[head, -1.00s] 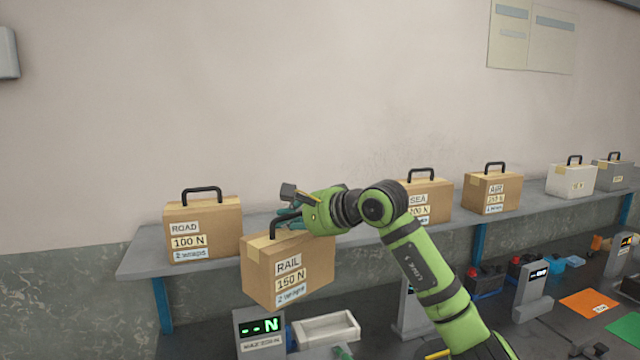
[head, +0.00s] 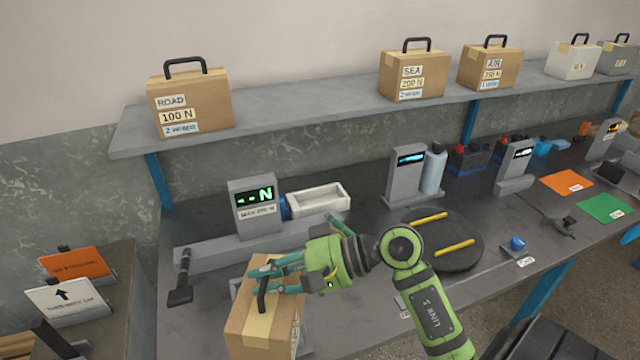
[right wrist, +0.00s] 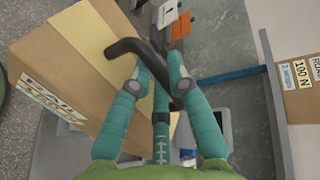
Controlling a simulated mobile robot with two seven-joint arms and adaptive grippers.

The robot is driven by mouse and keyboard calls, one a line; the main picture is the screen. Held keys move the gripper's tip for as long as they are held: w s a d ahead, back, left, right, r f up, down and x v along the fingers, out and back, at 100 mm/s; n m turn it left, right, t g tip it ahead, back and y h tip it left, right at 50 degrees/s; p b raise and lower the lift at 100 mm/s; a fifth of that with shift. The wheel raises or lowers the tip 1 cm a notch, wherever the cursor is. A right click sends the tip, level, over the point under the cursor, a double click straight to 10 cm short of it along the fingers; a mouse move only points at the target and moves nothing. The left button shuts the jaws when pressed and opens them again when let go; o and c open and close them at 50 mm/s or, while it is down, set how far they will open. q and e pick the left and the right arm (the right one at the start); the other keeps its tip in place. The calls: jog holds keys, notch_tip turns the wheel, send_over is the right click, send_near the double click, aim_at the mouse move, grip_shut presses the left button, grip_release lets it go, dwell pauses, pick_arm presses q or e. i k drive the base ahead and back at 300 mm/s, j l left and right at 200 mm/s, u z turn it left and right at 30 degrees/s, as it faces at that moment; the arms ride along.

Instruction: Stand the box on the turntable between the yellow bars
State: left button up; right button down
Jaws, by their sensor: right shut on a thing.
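The cardboard box (head: 240,325) with a black handle hangs from my right gripper (head: 277,277) at the front left, over the bench's near part. The gripper's teal fingers are shut on the handle, which also shows in the right wrist view (right wrist: 150,55); the box's labelled side (right wrist: 55,98) faces left there. I cannot tell whether the box touches the bench. The dark round turntable (head: 445,262) lies on the bench to the right of the gripper. Two yellow bars (head: 454,247) (head: 429,218) lie across it with bare space between them. My left gripper is not in view.
A grey gauge with a green display (head: 253,205) and a white tray (head: 318,199) stand behind the box. A grey post (head: 405,175) and a bottle (head: 433,170) stand behind the turntable. A blue knob (head: 517,243) is at its right. Other boxes stand on the shelf (head: 330,113).

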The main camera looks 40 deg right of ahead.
aim_at(440, 234)
jog(key=z, duration=0.65)
jog(key=i+l+z, duration=0.15)
jog(key=l+z, duration=0.15)
jog(key=i+l+z, duration=0.15)
jog(key=z, duration=0.15)
jog(key=i+l, duration=0.35)
jog(key=l, duration=0.15)
